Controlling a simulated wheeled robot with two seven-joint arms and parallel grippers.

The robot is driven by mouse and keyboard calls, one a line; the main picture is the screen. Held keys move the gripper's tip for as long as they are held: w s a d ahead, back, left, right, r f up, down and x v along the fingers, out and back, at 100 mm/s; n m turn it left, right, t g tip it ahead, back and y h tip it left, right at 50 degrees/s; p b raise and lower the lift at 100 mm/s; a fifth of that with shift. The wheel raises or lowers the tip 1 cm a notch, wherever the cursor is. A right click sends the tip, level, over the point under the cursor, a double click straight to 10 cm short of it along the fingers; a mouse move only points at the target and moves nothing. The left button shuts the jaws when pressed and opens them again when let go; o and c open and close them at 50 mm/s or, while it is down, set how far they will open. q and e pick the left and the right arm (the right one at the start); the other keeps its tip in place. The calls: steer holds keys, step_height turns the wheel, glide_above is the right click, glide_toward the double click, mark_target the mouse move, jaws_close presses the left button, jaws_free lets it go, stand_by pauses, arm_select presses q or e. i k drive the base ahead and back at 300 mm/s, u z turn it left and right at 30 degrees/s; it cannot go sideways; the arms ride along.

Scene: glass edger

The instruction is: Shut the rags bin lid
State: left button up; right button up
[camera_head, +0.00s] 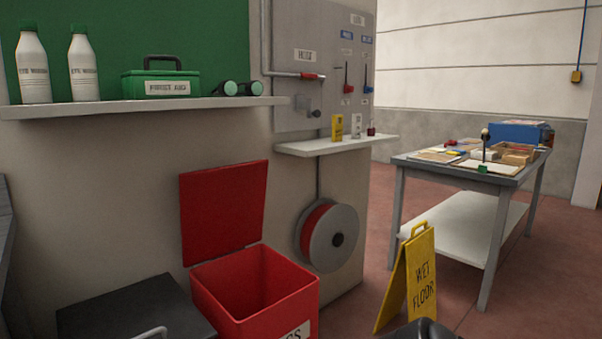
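The red rags bin (255,290) stands on the floor against the wall, at the lower middle of the view. Its front label is cut by the bottom edge, with only the end of the word showing. Its red lid (223,210) is open, standing nearly upright at the back left side, leaning toward the wall. The part of the bin's inside that shows looks empty; its bottom is hidden. Neither gripper's fingers are in view. A dark rounded shape (424,330) at the bottom edge may be part of my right arm; I cannot tell.
A dark grey box (130,308) with a handle stands close left of the bin. A hose reel (330,238) is on the wall behind right. A yellow wet floor sign (410,280) stands to the right, before a workbench (480,170). A shelf (140,107) with bottles runs above.

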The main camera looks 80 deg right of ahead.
mark_target(222, 208)
steer(key=z, duration=2.15)
